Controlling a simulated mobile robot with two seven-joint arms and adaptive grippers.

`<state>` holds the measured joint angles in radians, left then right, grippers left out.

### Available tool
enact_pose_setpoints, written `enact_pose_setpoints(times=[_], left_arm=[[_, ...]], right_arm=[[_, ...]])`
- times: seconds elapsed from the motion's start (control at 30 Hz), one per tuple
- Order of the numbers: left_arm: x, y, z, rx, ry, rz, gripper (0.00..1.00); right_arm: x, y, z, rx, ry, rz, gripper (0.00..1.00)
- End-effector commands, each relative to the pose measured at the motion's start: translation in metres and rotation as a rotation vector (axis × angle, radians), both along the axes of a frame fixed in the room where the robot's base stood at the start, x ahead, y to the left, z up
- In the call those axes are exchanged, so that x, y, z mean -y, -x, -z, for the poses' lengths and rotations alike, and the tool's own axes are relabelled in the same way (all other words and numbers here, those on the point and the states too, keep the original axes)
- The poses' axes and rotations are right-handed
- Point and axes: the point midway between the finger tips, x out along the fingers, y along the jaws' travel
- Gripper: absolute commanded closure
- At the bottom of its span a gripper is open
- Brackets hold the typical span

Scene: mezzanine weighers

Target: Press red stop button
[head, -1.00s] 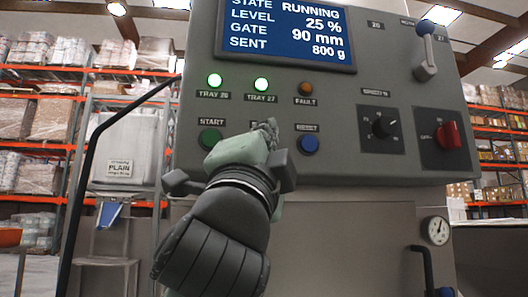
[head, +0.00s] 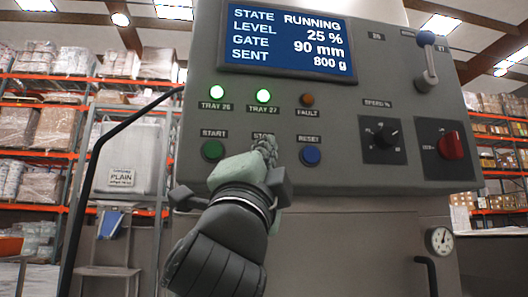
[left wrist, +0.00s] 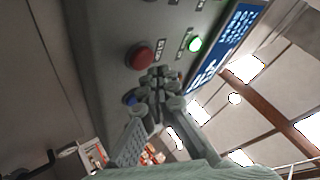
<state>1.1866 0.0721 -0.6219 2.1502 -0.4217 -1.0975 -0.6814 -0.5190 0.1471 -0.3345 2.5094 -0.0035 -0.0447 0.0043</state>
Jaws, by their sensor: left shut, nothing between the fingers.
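The red stop button (left wrist: 140,55) shows in the left wrist view as a domed red cap on the grey control panel (head: 360,95). In the head view my left gripper hides it; the top of its STOP label shows just above the fingertips. My left gripper (head: 265,150) is shut and empty in front of the panel, between the green START button (head: 213,149) and the blue RESET button (head: 311,155). In the left wrist view its fingertips (left wrist: 160,85) appear beside the red cap; contact cannot be told. My right gripper is not in view.
The display (head: 287,40) reads RUNNING. A speed dial (head: 384,137), a red rotary switch (head: 451,145) and a lever (head: 427,62) are to the right. A black bent rail (head: 95,170) stands at left.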

Motion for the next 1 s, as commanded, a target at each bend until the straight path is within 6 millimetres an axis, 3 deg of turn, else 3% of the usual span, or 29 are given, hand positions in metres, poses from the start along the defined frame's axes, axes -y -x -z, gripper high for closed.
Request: enact_pose_setpoints(times=[1.0], left_arm=[[-0.0016, -0.0082, -0.0003, 0.000, 0.000, 0.000, 1.00]], right_arm=[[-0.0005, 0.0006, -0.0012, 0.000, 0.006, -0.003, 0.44]])
